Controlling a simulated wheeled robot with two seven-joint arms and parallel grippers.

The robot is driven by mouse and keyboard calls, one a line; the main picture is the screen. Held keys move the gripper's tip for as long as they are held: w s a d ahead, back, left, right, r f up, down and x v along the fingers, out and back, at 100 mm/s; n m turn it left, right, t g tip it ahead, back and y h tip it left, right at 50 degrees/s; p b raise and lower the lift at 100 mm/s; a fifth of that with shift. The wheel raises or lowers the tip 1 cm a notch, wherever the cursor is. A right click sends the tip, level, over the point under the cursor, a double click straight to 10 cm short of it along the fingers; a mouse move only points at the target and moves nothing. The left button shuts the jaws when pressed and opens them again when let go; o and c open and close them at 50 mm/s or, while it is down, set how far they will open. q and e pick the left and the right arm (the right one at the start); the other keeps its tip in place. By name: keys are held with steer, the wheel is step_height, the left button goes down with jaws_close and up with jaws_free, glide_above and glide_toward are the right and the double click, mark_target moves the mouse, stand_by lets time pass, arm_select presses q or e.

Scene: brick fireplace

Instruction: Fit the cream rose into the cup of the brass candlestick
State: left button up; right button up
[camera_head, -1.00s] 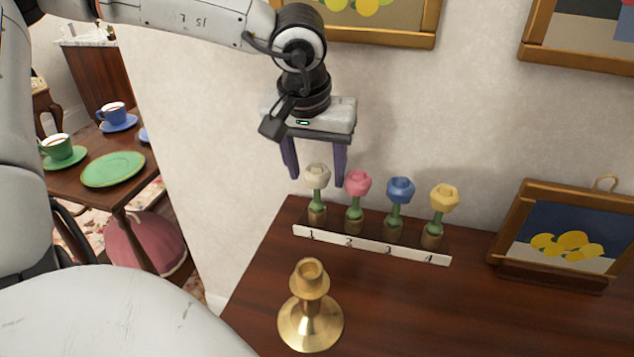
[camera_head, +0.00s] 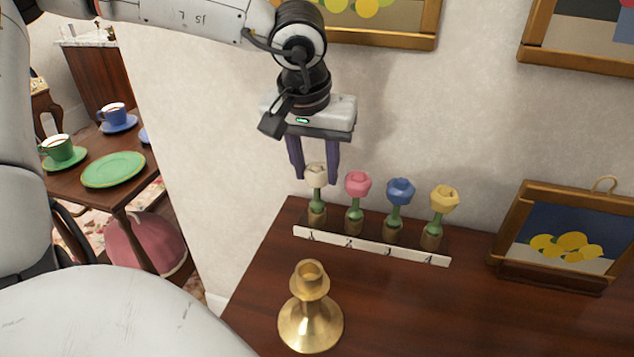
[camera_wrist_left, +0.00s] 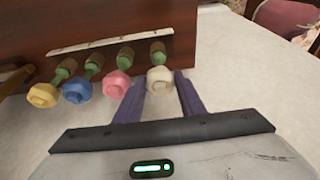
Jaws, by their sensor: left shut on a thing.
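The cream rose (camera_head: 316,177) stands upright at position 1, the left end of the numbered rack (camera_head: 372,246). My left gripper (camera_head: 317,179) comes down from above and is shut on the cream rose's head. In the left wrist view the cream rose (camera_wrist_left: 160,80) sits between the two purple fingers of the left gripper (camera_wrist_left: 161,84). The rose's green stem still goes down into its brown holder. The brass candlestick (camera_head: 311,310) stands upright on the wooden table, in front of the rack, its cup open at the top. My right gripper is out of view.
Pink (camera_head: 357,185), blue (camera_head: 400,190) and yellow (camera_head: 444,198) roses stand to the right of the cream one. A framed lemon picture (camera_head: 566,240) leans at the right. The wooden surface right of the candlestick is clear. The wall is close behind.

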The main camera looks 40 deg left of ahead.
arm_select(q)
steer(key=shift+r+p, duration=0.85)
steer(key=shift+r, duration=0.45)
steer(key=shift+r+p, duration=0.8)
steer(key=shift+r, duration=0.25)
